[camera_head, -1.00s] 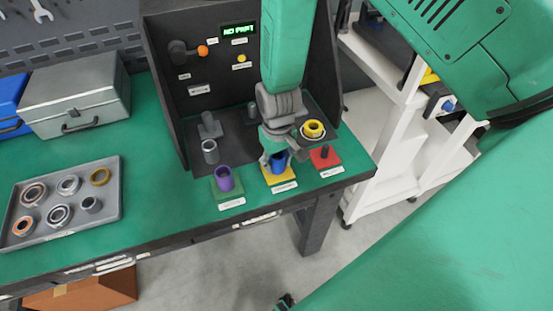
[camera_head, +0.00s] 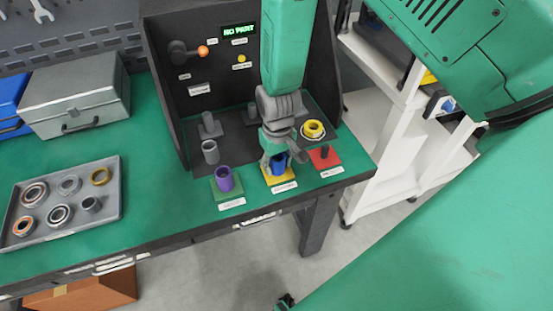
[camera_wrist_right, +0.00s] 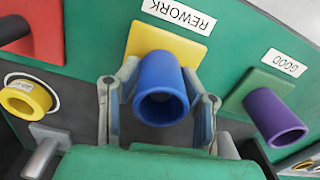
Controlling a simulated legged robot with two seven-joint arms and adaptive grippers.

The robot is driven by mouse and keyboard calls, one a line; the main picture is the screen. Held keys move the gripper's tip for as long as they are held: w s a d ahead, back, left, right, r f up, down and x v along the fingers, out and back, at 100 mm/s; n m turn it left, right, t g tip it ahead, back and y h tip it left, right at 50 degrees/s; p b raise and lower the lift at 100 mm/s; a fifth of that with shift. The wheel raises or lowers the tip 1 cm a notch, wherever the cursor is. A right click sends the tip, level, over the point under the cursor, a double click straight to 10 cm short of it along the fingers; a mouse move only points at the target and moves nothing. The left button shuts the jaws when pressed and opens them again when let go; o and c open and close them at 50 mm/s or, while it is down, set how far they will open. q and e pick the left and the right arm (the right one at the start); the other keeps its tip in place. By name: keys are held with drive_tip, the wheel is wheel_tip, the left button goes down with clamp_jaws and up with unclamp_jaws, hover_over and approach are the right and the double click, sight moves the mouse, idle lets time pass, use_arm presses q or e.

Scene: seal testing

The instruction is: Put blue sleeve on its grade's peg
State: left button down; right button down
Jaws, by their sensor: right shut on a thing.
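The blue sleeve (camera_head: 279,167) stands over the yellow base (camera_head: 285,182), which carries the REWORK label (camera_wrist_right: 179,14). In the right wrist view the blue sleeve (camera_wrist_right: 160,85) sits between the fingers with its open end toward the camera. Its peg is hidden, so how far it is around it cannot be told. My right gripper (camera_head: 272,158) is shut on the sleeve. A purple sleeve (camera_head: 224,179) stands on the green base (camera_head: 227,196), labelled GOOD (camera_wrist_right: 284,63). My left gripper is not in view.
A yellow ring part (camera_head: 313,129) sits on a white-rimmed round seat behind the red base. A grey hollow cylinder (camera_head: 210,152) stands left in the dark test booth (camera_head: 180,110). A tray (camera_head: 108,200) of rings and a grey toolbox (camera_head: 75,97) are at left. Green table between is clear.

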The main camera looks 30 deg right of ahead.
idle(0.3)
drive_tip(key=c, duration=1)
unclamp_jaws()
wheel_tip(320, 180, up, 9)
drive_tip(key=p, duration=0.8)
